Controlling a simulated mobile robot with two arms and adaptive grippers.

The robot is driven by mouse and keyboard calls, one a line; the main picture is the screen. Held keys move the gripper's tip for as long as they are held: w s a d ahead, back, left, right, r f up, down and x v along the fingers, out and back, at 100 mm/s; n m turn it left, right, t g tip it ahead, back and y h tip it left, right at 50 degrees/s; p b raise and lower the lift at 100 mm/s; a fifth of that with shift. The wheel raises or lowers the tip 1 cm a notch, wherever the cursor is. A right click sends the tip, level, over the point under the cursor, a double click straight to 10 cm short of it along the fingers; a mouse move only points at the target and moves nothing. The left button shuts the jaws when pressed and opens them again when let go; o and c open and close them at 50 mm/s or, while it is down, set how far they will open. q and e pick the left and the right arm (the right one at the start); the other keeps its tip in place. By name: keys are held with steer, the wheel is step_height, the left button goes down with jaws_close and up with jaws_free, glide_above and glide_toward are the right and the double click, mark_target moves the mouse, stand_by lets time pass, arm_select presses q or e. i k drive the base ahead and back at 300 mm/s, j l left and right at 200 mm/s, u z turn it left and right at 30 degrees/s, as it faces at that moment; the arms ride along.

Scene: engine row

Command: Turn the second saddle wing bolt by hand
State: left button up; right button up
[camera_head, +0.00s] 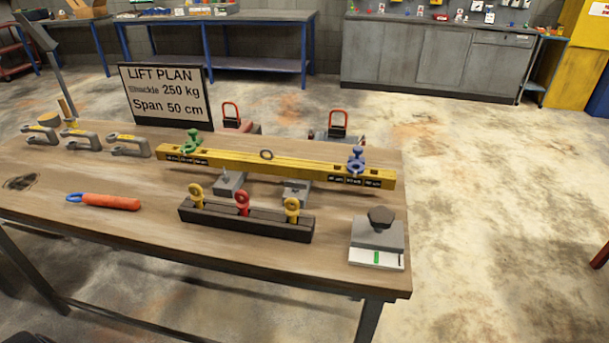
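A yellow spreader beam (275,165) lies across the workbench on two grey supports, with a ring at its middle. A green saddle (192,142) sits on its left part and a blue saddle (356,160) on its right part. Each has a knob-like bolt top. The wing shape is too small to make out, and no label tells which saddle is the second. Neither gripper is in view, and nothing touches the saddles.
A dark block (246,218) with yellow and red eye pieces stands before the beam. A grey device (377,240) with a black knob is at right. Grey shackles (80,138), an orange-handled tool (108,201) and a lift plan sign (167,95) are at left.

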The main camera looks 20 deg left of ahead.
mark_target(226, 179)
steer(key=u, duration=1.3)
